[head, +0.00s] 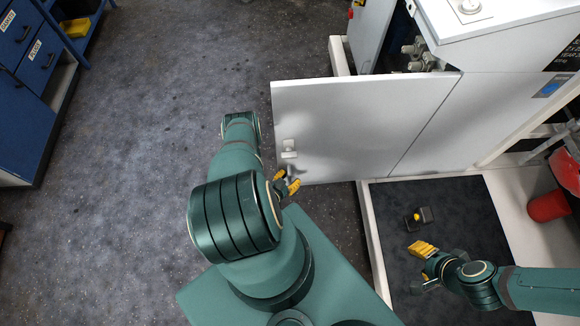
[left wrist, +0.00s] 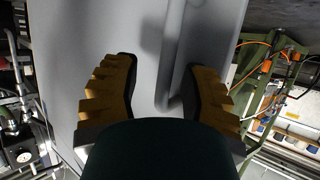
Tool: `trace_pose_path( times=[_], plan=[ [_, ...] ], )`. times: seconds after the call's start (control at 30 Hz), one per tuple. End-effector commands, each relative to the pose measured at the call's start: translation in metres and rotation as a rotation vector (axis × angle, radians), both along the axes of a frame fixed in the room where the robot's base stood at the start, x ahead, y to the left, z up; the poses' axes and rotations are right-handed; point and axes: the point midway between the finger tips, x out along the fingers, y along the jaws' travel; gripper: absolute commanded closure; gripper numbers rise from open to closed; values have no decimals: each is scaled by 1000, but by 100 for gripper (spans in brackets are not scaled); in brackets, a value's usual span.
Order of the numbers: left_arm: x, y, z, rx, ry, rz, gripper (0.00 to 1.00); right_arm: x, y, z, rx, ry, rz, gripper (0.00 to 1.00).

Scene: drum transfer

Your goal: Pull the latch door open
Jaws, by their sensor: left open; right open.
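The white latch door (head: 350,120) stands out to the left from the white machine cabinet (head: 450,120), with fittings visible behind its top edge. A small pale latch handle (head: 289,150) is near the door's left edge. My left gripper (head: 287,184) is open at the door's lower left, just below the handle. In the left wrist view my open yellow fingers (left wrist: 162,92) face the grey door surface (left wrist: 85,45), with a grey handle bar (left wrist: 172,60) between them. Contact cannot be told. My right gripper (head: 428,264) is open and empty over the dark mat.
A small dark box with a yellow button (head: 418,217) lies on the dark mat (head: 470,215) near my right gripper. A red bucket (head: 547,206) is at the right. Blue drawers (head: 35,60) stand at the far left. The grey floor (head: 150,130) left of the door is clear.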

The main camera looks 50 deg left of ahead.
Motion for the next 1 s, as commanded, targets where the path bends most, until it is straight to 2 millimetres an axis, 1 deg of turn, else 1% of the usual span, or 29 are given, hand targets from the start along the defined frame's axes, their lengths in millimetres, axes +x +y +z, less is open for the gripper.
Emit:
trace_pose_path(
  times=[0.23, 0.37, 0.47, 0.7, 0.8, 0.9, 1.0],
  plan=[
    [0, -1, 0, -1, -1, -1, 57, 0, 0, 0, 0, 0, 0, 53],
    [-10, -4, 4, -3, 1, -1, 57, 0, 0, 0, 0, 0, 0, 53],
    [-24, -7, 10, -4, 2, 2, 57, 0, 0, 0, 0, 0, 0, 53],
    [-69, -19, 29, -2, 1, 3, 57, 0, 0, 0, 0, 0, 0, 53],
    [-84, -23, 36, -2, 3, 2, 57, 0, 0, 0, 0, 0, 0, 53],
    [-96, -26, 41, -2, 1, 2, 57, 0, 0, 0, 0, 0, 0, 53],
    [-103, -28, 44, 0, 0, 0, 57, 0, 0, 0, 0, 0, 0, 53]
  ],
)
